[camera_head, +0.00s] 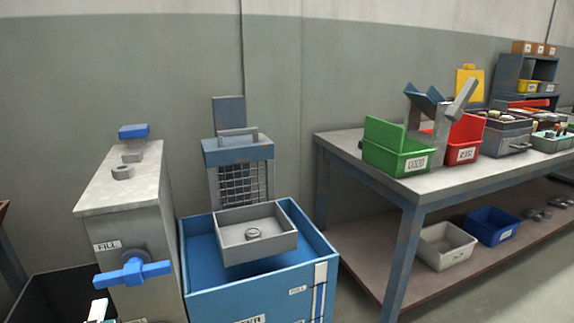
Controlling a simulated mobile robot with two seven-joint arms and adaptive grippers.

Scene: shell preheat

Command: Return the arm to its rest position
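Neither of my grippers shows clearly in the head view. A small white and dark piece (98,312) pokes in at the bottom left edge, and I cannot tell what it is. A grey cabinet (125,190) labelled FILL stands at the left with a blue valve handle (133,271) on its front. A ring-shaped part (122,172) and a blue-topped fitting (133,132) are on its top. Beside it is a blue bin unit (255,293) with a grey tray (282,243) that holds a small round part (253,234).
A workbench (340,141) at the right carries a green bin (395,158), a red bin (465,138) and several tool boxes. Its lower shelf holds a grey bin (445,246) and a blue bin (492,226). The wall stands close behind.

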